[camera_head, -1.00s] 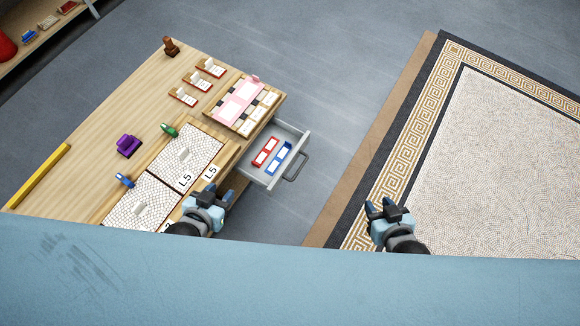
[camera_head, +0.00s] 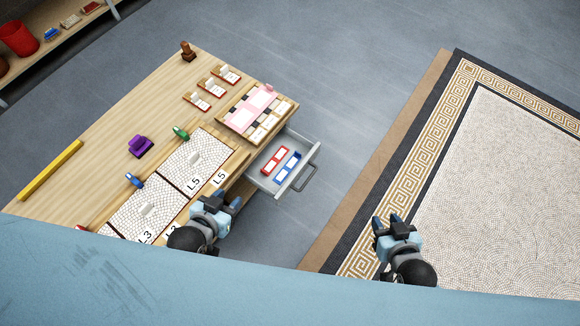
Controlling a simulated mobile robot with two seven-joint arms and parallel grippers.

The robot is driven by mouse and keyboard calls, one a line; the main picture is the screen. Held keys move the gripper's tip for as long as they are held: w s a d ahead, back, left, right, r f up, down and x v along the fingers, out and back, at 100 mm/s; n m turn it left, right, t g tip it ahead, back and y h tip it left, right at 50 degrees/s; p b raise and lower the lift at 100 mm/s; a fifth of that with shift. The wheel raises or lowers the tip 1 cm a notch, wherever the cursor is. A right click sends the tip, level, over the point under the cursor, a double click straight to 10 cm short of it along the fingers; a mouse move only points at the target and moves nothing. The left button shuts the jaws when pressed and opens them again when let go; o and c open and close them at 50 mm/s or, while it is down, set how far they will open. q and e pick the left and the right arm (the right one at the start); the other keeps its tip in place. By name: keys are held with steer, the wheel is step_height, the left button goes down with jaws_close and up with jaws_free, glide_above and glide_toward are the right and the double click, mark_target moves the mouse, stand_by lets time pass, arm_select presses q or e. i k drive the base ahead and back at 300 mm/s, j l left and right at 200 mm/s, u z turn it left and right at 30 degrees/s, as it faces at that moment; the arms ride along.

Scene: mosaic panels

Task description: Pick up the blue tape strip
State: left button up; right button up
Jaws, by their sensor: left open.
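The blue tape strip (camera_head: 287,168) lies in the open drawer (camera_head: 258,179), beside a red strip (camera_head: 274,160) on its left. Both have white label patches. My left gripper (camera_head: 223,197) is open and empty, just below and left of the drawer in the picture, near the table's front edge and apart from the strip. My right gripper (camera_head: 387,221) is to the right, over the edge of the patterned floor panel, far from the drawer. Its fingers look apart with nothing between them.
The wooden table (camera_head: 105,145) carries mosaic panels (camera_head: 148,211), a purple object (camera_head: 139,146), a green clamp (camera_head: 181,133), a yellow bar (camera_head: 50,170) and a pink-covered tray (camera_head: 248,109). The drawer handle (camera_head: 305,180) sticks out right. Grey floor (camera_head: 360,110) lies between table and the bordered mosaic (camera_head: 490,200).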

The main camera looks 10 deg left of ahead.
mark_target(295, 160)
steer(key=u, duration=1.95)
steer(key=z, duration=1.7)
steer(key=u, duration=0.45)
steer(key=l+u, duration=0.25)
steer(key=u, duration=0.15)
steer(key=l+u, duration=0.25)
steer(key=u, duration=0.2)
steer(key=l+u, duration=0.25)
steer(key=u, duration=0.15)
steer(key=k+l+u, duration=0.2)
steer(key=l, duration=0.15)
steer(key=l+u, duration=0.2)
steer(key=l, duration=0.15)
steer(key=k+l+u, duration=0.15)
steer(key=l, duration=0.2)
